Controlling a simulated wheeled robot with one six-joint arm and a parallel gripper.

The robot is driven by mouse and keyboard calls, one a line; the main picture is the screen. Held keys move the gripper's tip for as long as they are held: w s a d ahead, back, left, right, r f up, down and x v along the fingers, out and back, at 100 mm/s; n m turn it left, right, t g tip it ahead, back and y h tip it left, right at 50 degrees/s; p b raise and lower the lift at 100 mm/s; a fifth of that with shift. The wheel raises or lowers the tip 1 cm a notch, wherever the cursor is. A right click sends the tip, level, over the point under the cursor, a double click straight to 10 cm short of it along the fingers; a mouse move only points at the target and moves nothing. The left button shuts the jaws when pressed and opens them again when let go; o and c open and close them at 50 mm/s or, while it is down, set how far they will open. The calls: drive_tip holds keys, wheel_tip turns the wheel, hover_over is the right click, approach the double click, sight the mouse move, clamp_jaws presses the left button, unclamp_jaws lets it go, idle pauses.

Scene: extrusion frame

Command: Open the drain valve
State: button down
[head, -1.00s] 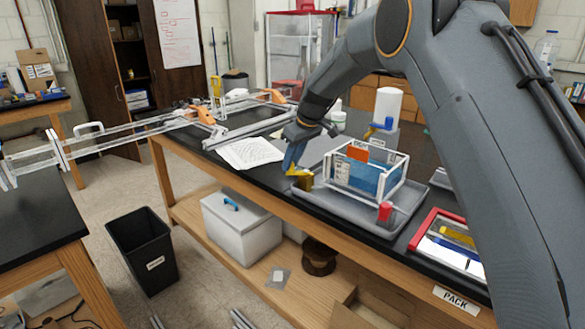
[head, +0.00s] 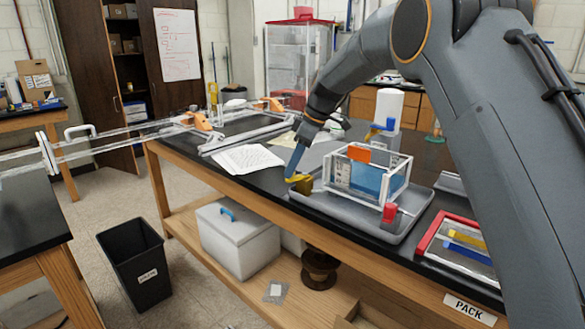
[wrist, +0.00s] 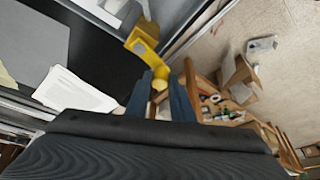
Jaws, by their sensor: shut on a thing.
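The drain valve has a yellow lever (head: 299,179) above a brass-coloured body (head: 304,188) at the left end of the clear tank (head: 398,183). The tank has a white frame, holds blue liquid and stands in a grey tray (head: 365,231). My gripper (head: 290,177) reaches down to the lever from above. In the wrist view my gripper (wrist: 166,84) has the yellow lever (wrist: 146,46) between its two blue-grey fingers and is shut on it. The lever's gripped end is partly hidden by the fingers.
A red block (head: 389,213) is at the tank's front corner. A white bottle (head: 388,107) stands behind the tank. Paper sheets (head: 246,159) lie left of the valve on the black bench. A black bin (head: 136,262) stands on the floor, and a red-edged tray (head: 428,232) lies at right.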

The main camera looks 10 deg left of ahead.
drive_tip(key=c, duration=1.5)
unclamp_jaws()
drive_tip(key=shift+c, duration=0.2)
drive_tip(key=shift+r, duration=0.1)
drive_tip(key=b+v, duration=0.1)
drive_tip(key=v, duration=0.6)
drive_tip(key=shift+r, duration=0.3)
drive_tip(key=shift+d, duration=0.2)
